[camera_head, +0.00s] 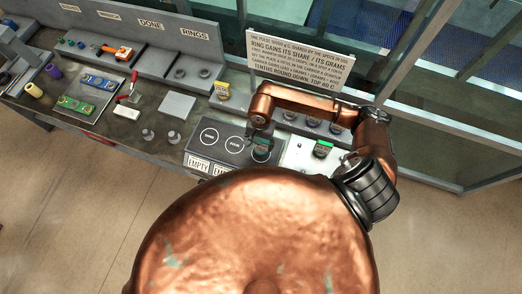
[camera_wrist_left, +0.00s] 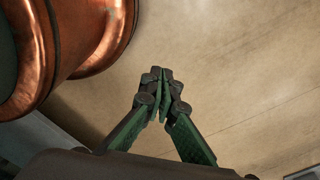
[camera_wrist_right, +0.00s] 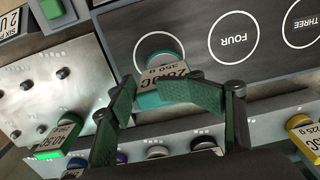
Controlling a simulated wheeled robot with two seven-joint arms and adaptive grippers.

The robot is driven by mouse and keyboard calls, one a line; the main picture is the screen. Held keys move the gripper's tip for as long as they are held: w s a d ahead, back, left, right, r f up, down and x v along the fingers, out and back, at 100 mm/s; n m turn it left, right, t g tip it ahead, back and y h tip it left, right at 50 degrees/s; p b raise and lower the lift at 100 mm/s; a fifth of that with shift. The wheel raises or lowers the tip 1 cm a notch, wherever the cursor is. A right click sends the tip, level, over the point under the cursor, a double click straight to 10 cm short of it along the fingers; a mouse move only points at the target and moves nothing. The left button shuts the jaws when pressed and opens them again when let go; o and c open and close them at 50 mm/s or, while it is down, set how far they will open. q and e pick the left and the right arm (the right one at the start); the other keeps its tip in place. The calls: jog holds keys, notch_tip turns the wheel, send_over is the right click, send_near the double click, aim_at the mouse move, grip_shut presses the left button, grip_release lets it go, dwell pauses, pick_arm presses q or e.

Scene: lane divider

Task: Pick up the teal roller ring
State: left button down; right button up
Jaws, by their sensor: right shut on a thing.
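In the right wrist view, the teal roller ring (camera_wrist_right: 149,100) shows as a teal band with a light label reading "350 g". My right gripper (camera_wrist_right: 154,86) has its fingertips shut on it, one finger on each side. The head view shows my right gripper (camera_head: 260,136) over the right part of a dark pad with white circles (camera_head: 234,145); the ring is hard to make out there. In the right wrist view, part of a white circle shows just behind the ring. My left gripper (camera_wrist_left: 160,85) is shut and empty, fingertips together, over bare floor.
A metal panel with a green light (camera_head: 322,149) stands right of the pad. A sign (camera_head: 300,60) rises behind. Left on the bench lie red-handled pliers (camera_head: 127,92), a grey plate (camera_head: 177,105) and coloured blocks (camera_head: 98,82). Labelled pieces, one yellow (camera_wrist_right: 304,135), line a ledge near the right gripper.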

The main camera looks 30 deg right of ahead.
jog(key=shift+s+r, duration=0.1)
jog(key=shift+s, duration=0.1)
jog(key=c, duration=0.3)
jog(key=shift+w, duration=0.15)
jog(key=c, duration=0.5)
jog(key=shift+c, duration=0.8)
grip_shut()
pick_arm(q)
jog(key=shift+w, duration=0.75)
jog(key=shift+w, duration=0.2)
